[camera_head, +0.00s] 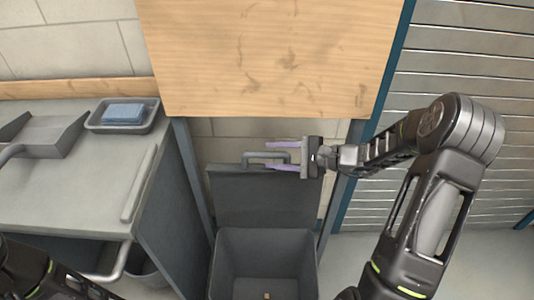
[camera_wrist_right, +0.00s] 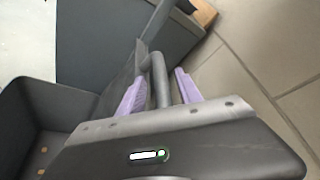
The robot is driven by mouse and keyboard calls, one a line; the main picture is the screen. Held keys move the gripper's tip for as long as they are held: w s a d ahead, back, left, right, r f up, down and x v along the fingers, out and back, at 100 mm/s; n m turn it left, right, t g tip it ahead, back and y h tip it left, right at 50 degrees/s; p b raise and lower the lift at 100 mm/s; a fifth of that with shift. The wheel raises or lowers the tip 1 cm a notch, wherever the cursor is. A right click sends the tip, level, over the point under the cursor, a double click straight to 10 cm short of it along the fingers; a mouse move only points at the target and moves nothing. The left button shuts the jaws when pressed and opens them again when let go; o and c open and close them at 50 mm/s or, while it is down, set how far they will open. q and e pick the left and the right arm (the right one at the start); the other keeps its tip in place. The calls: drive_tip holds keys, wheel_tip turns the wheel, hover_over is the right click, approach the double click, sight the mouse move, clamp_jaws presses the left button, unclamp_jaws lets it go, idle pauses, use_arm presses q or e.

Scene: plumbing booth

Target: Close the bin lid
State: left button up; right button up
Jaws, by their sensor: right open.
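The dark grey bin (camera_head: 221,262) stands on the floor below the wooden board. Its lid (camera_head: 258,200) is open, standing upright at the back of the bin. A grey bar handle (camera_head: 250,156) sits on the lid's top edge; it also shows in the right wrist view (camera_wrist_right: 159,78). My right gripper (camera_head: 276,154) is open at the handle, with its purple fingers on either side of the bar. I cannot tell whether either finger touches it. My left arm shows only in part at the bottom left, and its gripper is out of view.
A grey counter (camera_head: 75,200) stands left of the bin, carrying a tray (camera_head: 93,124) with a blue block (camera_head: 124,113). The wooden board (camera_head: 265,60) is above the lid. A slatted wall (camera_head: 475,60) is at the right. The bin's inside holds small tan bits.

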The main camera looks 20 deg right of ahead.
drive_tip(key=shift+x, duration=1.35)
clamp_jaws()
idle(0.4)
